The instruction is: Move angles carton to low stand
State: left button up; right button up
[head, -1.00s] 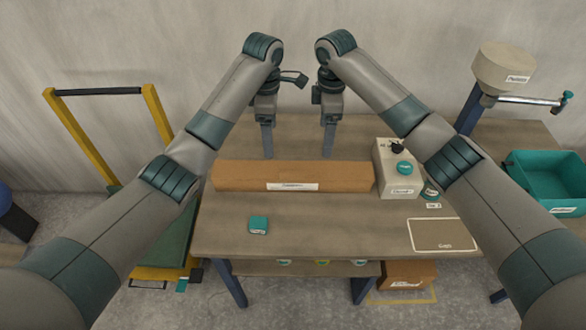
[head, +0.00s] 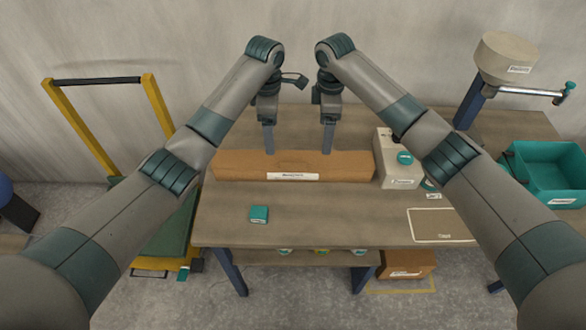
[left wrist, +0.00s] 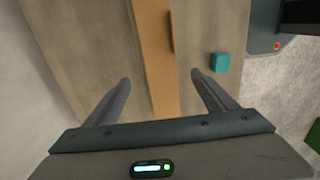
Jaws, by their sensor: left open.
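A long brown carton (head: 230,167) with a white label lies across the table; its label is too small to read. My left gripper (head: 269,152) is above the carton's back edge, left of its middle. In the left wrist view the open left fingers (left wrist: 161,80) lie on either side of the carton (left wrist: 155,45), with nothing held. My right gripper (head: 327,152) points down at the carton's back edge, right of its middle; its fingers are edge-on, so its opening is unclear. A low green platform with a yellow frame (head: 160,235) stands left of the table, partly behind my left arm.
A small teal block (head: 259,214) lies on the table (head: 330,225) in front of the carton. A pale box with a teal button (head: 397,172) stands close to the carton's right end. Another brown carton (head: 408,262) is low under the table; a teal bin (head: 545,172) is at right.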

aim_at(273, 158)
pick_arm(q)
notch_tip(273, 158, down, 13)
jog(key=shift+f, duration=0.2)
pick_arm(e)
notch_tip(273, 158, down, 14)
jog(key=shift+r, duration=0.25)
pick_arm(q)
jog(key=c, duration=1.1)
pick_arm(e)
jog(key=c, duration=1.2)
pick_arm(q)
jog(key=shift+w, duration=0.1)
pick_arm(e)
jog(key=shift+r, duration=0.1)
